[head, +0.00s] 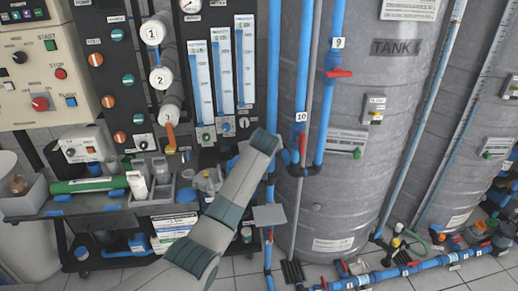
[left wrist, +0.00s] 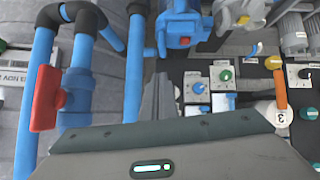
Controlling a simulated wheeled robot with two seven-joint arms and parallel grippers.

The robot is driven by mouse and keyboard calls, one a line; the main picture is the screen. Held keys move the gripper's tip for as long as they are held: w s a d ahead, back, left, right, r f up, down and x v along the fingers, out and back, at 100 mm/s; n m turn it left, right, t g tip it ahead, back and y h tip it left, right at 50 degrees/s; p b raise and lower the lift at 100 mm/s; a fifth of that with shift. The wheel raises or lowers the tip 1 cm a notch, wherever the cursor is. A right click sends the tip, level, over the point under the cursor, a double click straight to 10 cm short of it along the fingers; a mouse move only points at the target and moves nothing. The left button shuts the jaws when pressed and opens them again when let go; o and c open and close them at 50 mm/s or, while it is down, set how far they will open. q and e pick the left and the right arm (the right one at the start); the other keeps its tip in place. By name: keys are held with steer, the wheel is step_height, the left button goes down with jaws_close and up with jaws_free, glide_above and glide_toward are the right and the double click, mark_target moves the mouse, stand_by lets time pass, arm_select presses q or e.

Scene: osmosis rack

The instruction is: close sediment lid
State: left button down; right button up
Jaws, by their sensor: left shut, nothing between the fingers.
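I cannot make out for certain which part is the sediment lid. A blue fitting with a small red part (left wrist: 184,38) is at the top middle of the left wrist view, just beyond my fingers. My left arm rises from the bottom of the head view to the rack's right edge, where its wrist hides the gripper. In the left wrist view my left gripper (left wrist: 160,88) is shut and empty, its grey fingers pointing between the blue pipes and the dark panel. My right gripper is not in view.
Blue pipes (head: 336,60) with red valve handles (head: 339,73) stand close to my wrist, before the grey tank (head: 345,195). A small grey plate (head: 269,214) is beside my forearm. The cart shelf (head: 95,201) holds a green cylinder (head: 88,185) and bottles.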

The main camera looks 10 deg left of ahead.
arm_select(q)
steer(key=v, duration=0.3)
steer(key=shift+s+r+b, duration=0.2)
steer(key=shift+s+b, duration=0.1)
steer(key=shift+b, duration=0.1)
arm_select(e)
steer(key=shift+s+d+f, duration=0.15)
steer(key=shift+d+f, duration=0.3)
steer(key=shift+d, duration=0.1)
